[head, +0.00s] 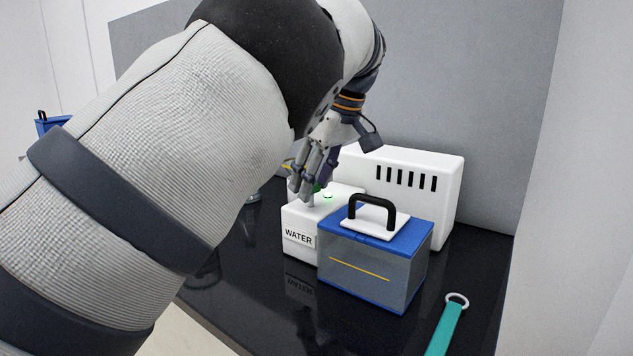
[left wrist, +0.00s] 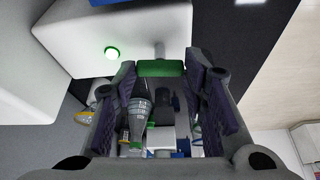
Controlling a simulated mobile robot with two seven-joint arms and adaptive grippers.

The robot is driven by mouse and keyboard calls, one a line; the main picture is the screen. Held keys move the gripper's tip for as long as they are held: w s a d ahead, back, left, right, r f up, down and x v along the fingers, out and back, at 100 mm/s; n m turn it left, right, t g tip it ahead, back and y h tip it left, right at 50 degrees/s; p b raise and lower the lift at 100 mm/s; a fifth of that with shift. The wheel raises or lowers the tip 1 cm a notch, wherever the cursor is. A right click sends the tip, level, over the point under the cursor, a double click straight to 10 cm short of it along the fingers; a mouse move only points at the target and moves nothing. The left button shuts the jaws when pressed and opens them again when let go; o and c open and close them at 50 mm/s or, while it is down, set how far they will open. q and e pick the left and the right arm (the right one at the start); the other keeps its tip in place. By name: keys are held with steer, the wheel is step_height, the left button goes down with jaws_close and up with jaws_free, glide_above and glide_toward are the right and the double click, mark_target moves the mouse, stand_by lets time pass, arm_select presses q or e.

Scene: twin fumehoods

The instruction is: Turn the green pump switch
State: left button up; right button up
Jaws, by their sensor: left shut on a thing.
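The green pump switch (left wrist: 160,68) is a short green bar on the white box labelled WATER (head: 299,239). My left gripper (head: 308,190) reaches down onto the top of this box. In the left wrist view the left gripper (left wrist: 163,84) has its two dark finger pads on either side of the switch, shut on it. In the head view the fingers mostly hide the switch. My right gripper is not in view.
A clear box with a blue lid (head: 405,237) and black handle stands in front and right of the WATER box. A larger white slotted box (head: 445,190) stands behind. A teal strap-like item (head: 447,325) lies at right. The dark worktop (head: 480,260) is clear around it.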

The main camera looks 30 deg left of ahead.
arm_select(q)
steer(key=shift+w+n+g, duration=0.1)
steer(key=shift+n+g, duration=0.2)
steer(key=shift+n, duration=0.2)
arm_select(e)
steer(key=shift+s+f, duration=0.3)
arm_select(q)
steer(key=shift+n, duration=0.3)
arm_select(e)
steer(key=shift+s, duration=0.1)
arm_select(q)
steer(key=o, duration=1.2)
steer(key=shift+c, duration=0.2)
